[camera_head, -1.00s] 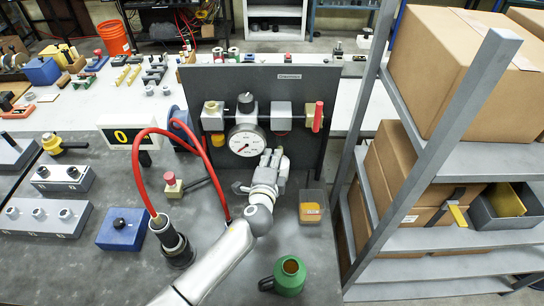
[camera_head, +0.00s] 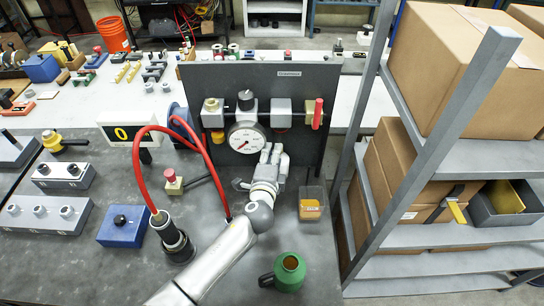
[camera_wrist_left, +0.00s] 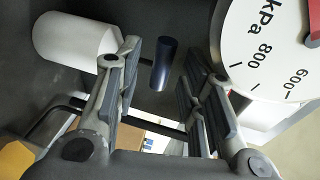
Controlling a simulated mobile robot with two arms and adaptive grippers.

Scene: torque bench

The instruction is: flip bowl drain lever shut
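My left gripper (camera_head: 275,153) is open and empty in front of the dark panel (camera_head: 260,80), just right of and below the round pressure gauge (camera_head: 246,138). In the left wrist view, its two fingers (camera_wrist_left: 165,95) stand apart. A short dark blue cylinder (camera_wrist_left: 163,62) shows in the gap between them, apart from both fingers as far as I can tell. A white cylinder (camera_wrist_left: 75,40) is at the upper left there and the gauge face (camera_wrist_left: 270,45) at the upper right. I cannot tell which part is the bowl drain lever.
Red hoses (camera_head: 140,165) loop left of my arm to a dark cylinder (camera_head: 172,238). A metal shelf (camera_head: 420,155) with boxes closes off the right.

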